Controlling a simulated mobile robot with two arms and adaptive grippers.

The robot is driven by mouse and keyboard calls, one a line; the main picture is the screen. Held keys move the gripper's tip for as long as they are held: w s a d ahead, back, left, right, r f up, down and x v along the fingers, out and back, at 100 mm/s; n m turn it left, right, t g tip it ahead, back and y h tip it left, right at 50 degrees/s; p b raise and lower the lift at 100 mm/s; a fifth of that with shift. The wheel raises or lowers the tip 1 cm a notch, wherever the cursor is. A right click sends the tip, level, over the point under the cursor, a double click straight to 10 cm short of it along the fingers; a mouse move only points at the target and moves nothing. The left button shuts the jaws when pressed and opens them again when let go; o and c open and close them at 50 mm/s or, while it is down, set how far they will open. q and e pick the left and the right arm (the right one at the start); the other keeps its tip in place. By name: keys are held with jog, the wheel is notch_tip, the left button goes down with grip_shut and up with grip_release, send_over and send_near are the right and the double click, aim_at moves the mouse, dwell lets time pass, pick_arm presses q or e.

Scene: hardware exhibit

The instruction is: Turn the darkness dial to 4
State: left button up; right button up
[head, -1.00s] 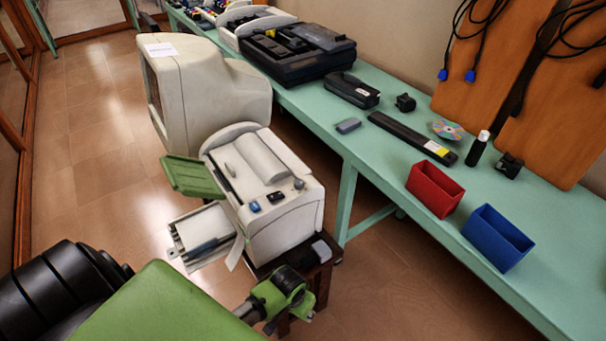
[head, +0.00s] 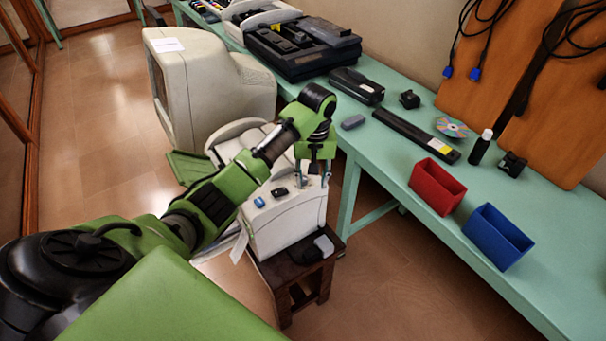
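The white office machine (head: 290,222) stands on a small dark wooden stool, with its control panel on top. A small grey dial, apparently the darkness dial (head: 304,186), is near the panel's right end and is partly hidden. My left gripper (head: 313,177) points down over that end of the panel, its two fingers spread apart. One finger is at the dial and the other is near the machine's right edge. I cannot tell whether a finger touches the dial. The dial's markings are too small to read. My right gripper is out of view.
A blue button (head: 259,202) and a black button (head: 279,192) sit left of the dial. A large beige monitor (head: 235,95) stands behind. A green table (head: 385,150) on the right holds a red bin (head: 436,188) and a blue bin (head: 497,238).

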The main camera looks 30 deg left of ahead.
aim_at(303, 178)
pick_arm(q)
jog(key=w+a+r+n, duration=0.3)
jog(key=a+r, duration=0.2)
jog(key=r, duration=0.4)
notch_tip(303, 178, down, 13)
jog(key=shift+w+a+f+p, duration=0.1)
jog(key=shift+p, duration=0.8)
grip_shut()
